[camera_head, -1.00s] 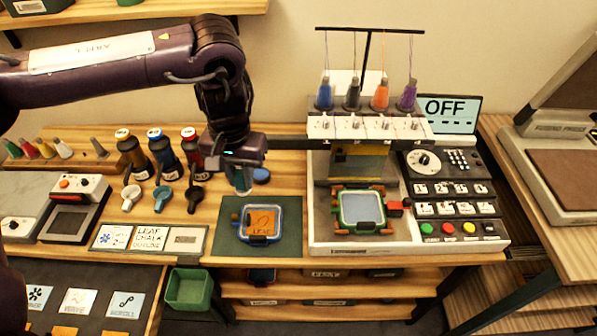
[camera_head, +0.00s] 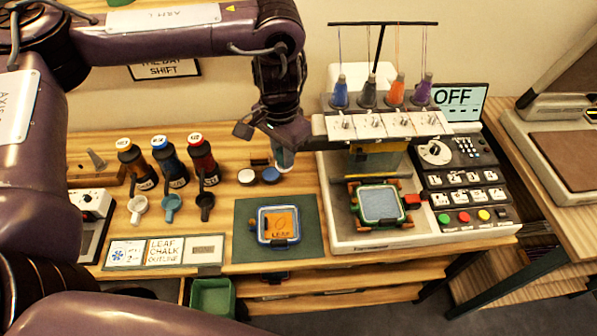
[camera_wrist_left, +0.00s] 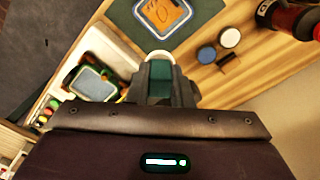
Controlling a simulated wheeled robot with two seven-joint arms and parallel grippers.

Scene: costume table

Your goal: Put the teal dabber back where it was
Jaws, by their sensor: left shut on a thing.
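The teal dabber (camera_head: 284,157) is between the fingers of my left gripper (camera_head: 284,147), which is shut on it. It hangs roughly upright at the back of the table, left of the embroidery machine. In the left wrist view the teal dabber (camera_wrist_left: 160,76) shows between the fingers (camera_wrist_left: 162,85), with a pale end pointing away from the camera. A white round pad (camera_head: 246,175) and a blue round pad (camera_head: 270,174) lie to its left in the head view. A small dark block (camera_head: 260,162) is behind them. My right gripper is out of view.
A green mat (camera_head: 245,250) with a blue-framed hoop (camera_head: 279,226) holding orange leaf fabric lies in front. The embroidery machine (camera_head: 340,235) stands right. A green bin (camera_head: 212,298) is below the table edge.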

